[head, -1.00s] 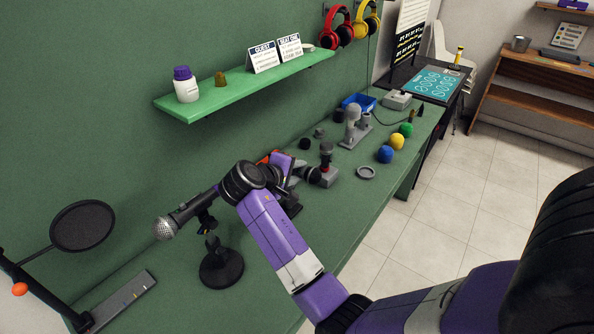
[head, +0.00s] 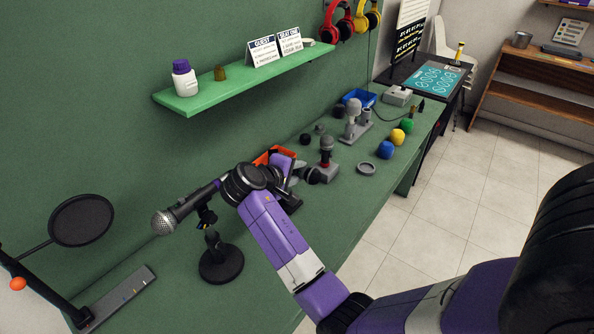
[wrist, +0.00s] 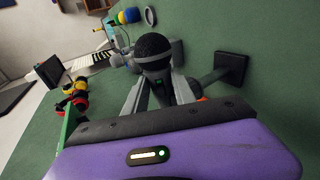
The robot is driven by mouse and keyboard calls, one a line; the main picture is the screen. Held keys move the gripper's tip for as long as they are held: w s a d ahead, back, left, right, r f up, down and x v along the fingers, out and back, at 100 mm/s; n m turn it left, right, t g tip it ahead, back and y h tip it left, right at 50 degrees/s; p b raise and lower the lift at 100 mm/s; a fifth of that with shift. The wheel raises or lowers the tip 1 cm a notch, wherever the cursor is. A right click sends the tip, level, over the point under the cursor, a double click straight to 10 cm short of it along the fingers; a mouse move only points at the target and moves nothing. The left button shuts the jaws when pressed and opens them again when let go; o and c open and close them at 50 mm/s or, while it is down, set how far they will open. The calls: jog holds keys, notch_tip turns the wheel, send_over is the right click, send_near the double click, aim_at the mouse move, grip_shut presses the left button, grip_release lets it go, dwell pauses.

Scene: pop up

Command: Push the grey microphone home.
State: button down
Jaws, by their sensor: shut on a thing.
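My gripper (wrist: 160,100) is shut on a microphone with a round dark mesh head (wrist: 155,52) and a pale grey collar; its two grey fingers flank it just below the head. My gripper's wrist hides most of its body. In the head view a dark mesh head (head: 312,175) shows just beyond my gripper (head: 293,180), low over the green bench. Whether its far end sits in a holder is hidden. Another microphone (head: 327,150), dark with a red ring, stands upright in a grey base (head: 325,173) beside it. A pale grey microphone (head: 354,108) stands upright farther back.
A silver-headed microphone (head: 165,221) lies in a clip on a round black stand (head: 221,264) under my arm. An orange bin (head: 264,157) is behind my gripper. A green shelf (head: 215,97) hangs above.

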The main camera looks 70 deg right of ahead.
jog(key=shift+f, duration=0.55)
jog(key=c, duration=0.9)
grip_release()
jog(key=shift+c, duration=0.2)
jog(key=shift+a, duration=0.1)
jog(key=s+b+v, duration=0.1)
jog(key=v, duration=0.6)
jog(key=shift+w+a, duration=0.3)
jog(key=shift+w, duration=0.25)
jog(key=shift+s+r, duration=0.1)
jog(key=shift+r, duration=0.05)
